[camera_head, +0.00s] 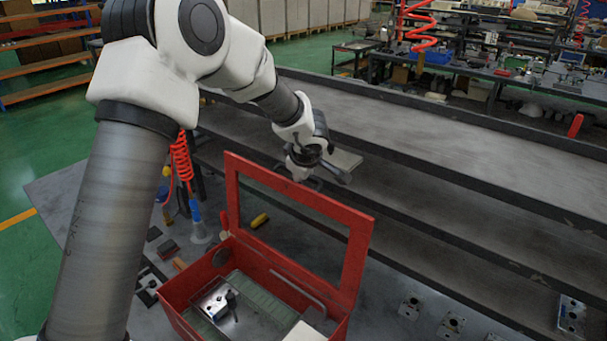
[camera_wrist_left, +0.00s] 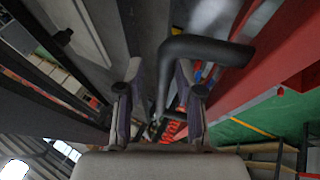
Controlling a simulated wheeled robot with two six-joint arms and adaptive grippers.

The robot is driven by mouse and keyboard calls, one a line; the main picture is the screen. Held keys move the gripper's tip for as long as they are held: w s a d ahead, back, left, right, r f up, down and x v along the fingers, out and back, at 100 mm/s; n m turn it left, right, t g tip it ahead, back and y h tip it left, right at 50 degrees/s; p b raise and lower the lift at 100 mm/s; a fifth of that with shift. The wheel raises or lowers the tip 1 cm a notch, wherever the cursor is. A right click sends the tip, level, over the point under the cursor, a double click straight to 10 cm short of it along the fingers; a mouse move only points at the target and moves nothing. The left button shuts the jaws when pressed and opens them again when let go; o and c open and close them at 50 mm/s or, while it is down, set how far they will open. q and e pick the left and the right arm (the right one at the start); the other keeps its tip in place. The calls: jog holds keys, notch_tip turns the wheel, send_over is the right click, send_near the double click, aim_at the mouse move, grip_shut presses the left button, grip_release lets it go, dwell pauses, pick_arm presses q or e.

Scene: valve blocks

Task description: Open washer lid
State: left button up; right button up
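The washer is a red open-topped box (camera_head: 252,262) at the lower middle of the head view. Its red-framed lid (camera_head: 362,255) stands raised and tilted up at the back, with a see-through window. My left gripper (camera_head: 318,180) is behind the lid's top edge. In the wrist view its two fingers (camera_wrist_left: 160,100) are apart. A dark bent handle (camera_wrist_left: 205,50) runs from the red lid frame (camera_wrist_left: 235,92) down between the fingers, with visible gaps beside it. My right gripper is not in view.
A metal valve block (camera_head: 217,303) lies inside the washer. Grey shelving (camera_head: 430,150) runs behind it. More metal blocks (camera_head: 452,325) are on the table to the right. A red coiled hose (camera_head: 181,158) hangs left of the washer.

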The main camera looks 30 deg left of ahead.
pick_arm(q)
jog(key=shift+r, duration=0.15)
jog(key=v, duration=1.2)
jog(key=shift+s, duration=0.15)
jog(key=shift+w+a+f, duration=0.1)
jog(key=shift+w+f, duration=0.1)
jog(key=shift+s, duration=0.1)
